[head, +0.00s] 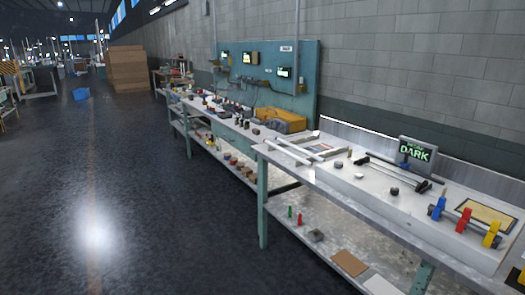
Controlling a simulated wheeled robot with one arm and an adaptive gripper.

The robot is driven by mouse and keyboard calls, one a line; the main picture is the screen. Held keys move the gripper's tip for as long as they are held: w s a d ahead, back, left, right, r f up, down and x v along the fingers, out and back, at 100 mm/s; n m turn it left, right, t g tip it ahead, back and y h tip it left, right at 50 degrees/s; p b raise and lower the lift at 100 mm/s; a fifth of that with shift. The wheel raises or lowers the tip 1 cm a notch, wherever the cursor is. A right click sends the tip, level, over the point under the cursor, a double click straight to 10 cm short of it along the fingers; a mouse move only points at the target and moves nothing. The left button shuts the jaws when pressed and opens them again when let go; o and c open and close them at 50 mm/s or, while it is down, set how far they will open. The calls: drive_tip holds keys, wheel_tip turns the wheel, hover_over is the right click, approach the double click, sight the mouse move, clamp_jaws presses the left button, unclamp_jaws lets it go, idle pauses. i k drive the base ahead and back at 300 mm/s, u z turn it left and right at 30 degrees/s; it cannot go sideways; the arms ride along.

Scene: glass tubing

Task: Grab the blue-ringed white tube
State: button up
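I cannot make out a blue ring on any white tube at this size. A pale thin rod with dark ends (392,171) lies across the white board on the near workbench, in front of a small sign reading DARK. White bars (290,150) lie at the left end of the same bench. A blue upright piece (437,208), a red one (464,219) and a yellow one (492,234) stand in a row at the right. My gripper is not in view.
The near workbench (262,150) has a lower shelf (335,222) with small items and brown board. A second bench (190,108) with many small objects continues along the wall. Cardboard boxes (127,70) stand far back. The dark floor (100,180) at the left is open.

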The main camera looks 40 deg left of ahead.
sight(314, 156)
drive_tip(key=u, duration=0.85)
drive_tip(key=i, duration=1)
drive_tip(key=u, duration=0.75)
drive_tip(key=i, duration=1.1)
drive_tip(key=z, duration=0.05)
